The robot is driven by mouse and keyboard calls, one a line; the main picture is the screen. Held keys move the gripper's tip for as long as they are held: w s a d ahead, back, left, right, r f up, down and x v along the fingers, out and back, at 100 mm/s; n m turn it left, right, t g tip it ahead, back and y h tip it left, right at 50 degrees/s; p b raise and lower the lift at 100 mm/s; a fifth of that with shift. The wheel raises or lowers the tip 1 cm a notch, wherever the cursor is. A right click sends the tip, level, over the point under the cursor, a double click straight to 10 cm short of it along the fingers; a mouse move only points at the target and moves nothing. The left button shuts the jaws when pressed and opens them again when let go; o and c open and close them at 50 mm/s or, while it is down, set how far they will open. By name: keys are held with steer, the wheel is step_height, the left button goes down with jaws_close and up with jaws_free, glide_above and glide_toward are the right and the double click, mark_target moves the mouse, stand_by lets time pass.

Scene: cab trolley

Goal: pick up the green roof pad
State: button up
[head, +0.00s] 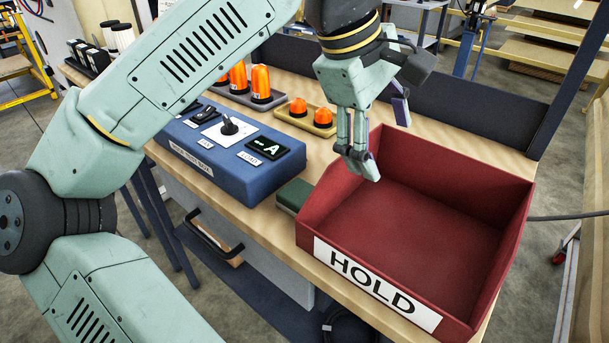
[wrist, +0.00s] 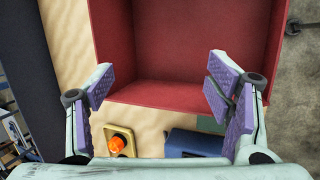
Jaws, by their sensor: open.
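The green roof pad (head: 293,195) lies on the wooden bench top, in the narrow gap between the blue control box and the red HOLD bin. In the wrist view a small part of the green pad (wrist: 209,125) shows beside the right finger, which hides some of it. My gripper (head: 386,142) is open and empty, above the left back part of the red bin, higher than the pad and off to its right. In the wrist view my gripper (wrist: 160,92) has its purple finger pads spread wide with nothing between them.
The red HOLD bin (head: 490,185) has raised walls close to the pad's right side. The blue control box (head: 200,150) with knobs and a display stands on its left. Orange lamps sit in a grey tray (head: 246,101) and a yellow tray (head: 318,128) behind.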

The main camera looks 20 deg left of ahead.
steer(key=s+a+f+n+g+y, duration=0.15)
steer(key=a+y, duration=0.35)
steer(key=a, duration=0.5)
steer(key=g, duration=0.1)
glide_above(300, 192)
steer(key=shift+m, duration=0.25)
step_height(300, 192, down, 5)
steer(key=shift+s+r, duration=0.1)
steer(key=shift+f+p, duration=0.6)
steer(key=shift+f, duration=2.5)
steer(key=shift+c, duration=0.2)
steer(key=c, duration=1.2)
